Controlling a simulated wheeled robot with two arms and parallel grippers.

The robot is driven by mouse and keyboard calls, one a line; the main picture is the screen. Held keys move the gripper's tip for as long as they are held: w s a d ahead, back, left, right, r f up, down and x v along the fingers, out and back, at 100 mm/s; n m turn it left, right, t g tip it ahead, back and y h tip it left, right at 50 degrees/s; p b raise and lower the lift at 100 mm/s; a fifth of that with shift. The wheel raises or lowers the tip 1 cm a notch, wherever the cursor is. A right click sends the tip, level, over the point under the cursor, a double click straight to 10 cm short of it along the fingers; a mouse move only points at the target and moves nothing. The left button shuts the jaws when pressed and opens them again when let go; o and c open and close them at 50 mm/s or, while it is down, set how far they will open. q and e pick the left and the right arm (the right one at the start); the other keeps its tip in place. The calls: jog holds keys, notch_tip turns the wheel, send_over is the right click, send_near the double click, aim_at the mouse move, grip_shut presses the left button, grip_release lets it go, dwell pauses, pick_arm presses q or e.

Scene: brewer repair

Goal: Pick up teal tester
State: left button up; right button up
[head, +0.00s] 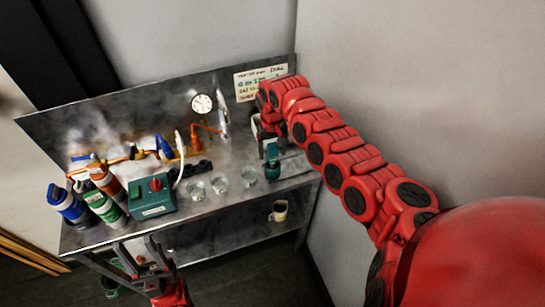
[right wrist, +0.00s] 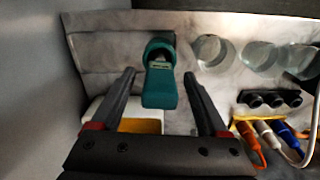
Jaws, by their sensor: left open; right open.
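The teal tester (right wrist: 161,88) is a small dark-teal handheld piece with a rounded ring-like end, on the metal bench. In the head view the tester (head: 272,168) is near the bench's right end. My right gripper (right wrist: 159,75) is open, with its two black fingers on either side of the tester and a gap visible at each side. In the head view my right gripper (head: 270,143) is partly hidden by its own red arm. My left gripper (head: 134,246) is open and empty, low in front of the bench's front edge.
Several clear glasses (head: 221,179) stand left of the tester. A teal box with a red knob (head: 152,196) and bottles (head: 103,207) are further left. A black holder (right wrist: 270,98) and coloured tools (right wrist: 268,132) lie nearby. A mug (head: 279,211) stands on the lower shelf.

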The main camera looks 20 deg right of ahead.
aim_at(273, 157)
jog(key=shift+f+p, duration=0.35)
jog(key=shift+f, duration=1.2)
jog(key=shift+s, duration=0.1)
grip_shut()
